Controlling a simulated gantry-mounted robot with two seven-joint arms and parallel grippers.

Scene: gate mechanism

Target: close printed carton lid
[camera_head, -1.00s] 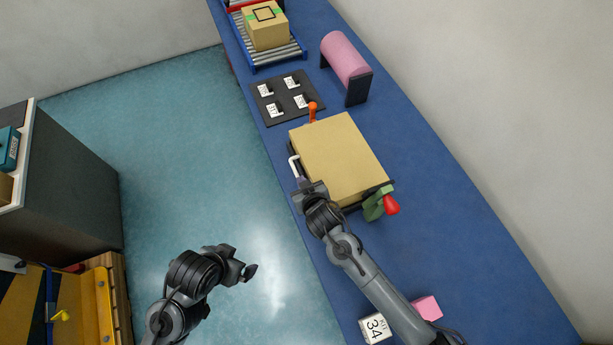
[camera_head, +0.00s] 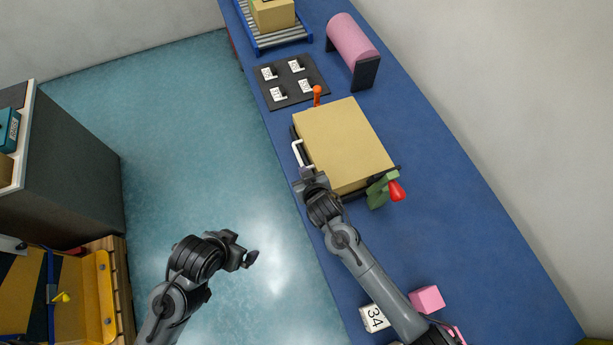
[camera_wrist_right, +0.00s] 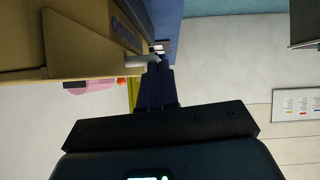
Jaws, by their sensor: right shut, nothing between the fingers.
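The tan carton (camera_head: 345,142) lies on the blue bench in the head view, its broad top face towards me. I cannot tell how far its lid is shut. A white handle (camera_head: 297,153) stands at its left side. In the right wrist view the carton (camera_wrist_right: 60,30) fills the upper left, with blurred print on one face. My right gripper (camera_head: 308,182) is shut and empty beside the carton's near left corner. Its fingers (camera_wrist_right: 158,75) are close to a pale rod; contact is unclear. My left gripper (camera_head: 243,252) hangs over the floor, its jaws unclear.
A green clamp with a red handle (camera_head: 396,190) is at the carton's near right corner. An orange-knobbed lever (camera_head: 317,93) stands behind it. A numbered black board (camera_head: 291,82), a pink roller (camera_head: 352,45) and a conveyor lie farther back. A pink block (camera_head: 427,299) is near.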

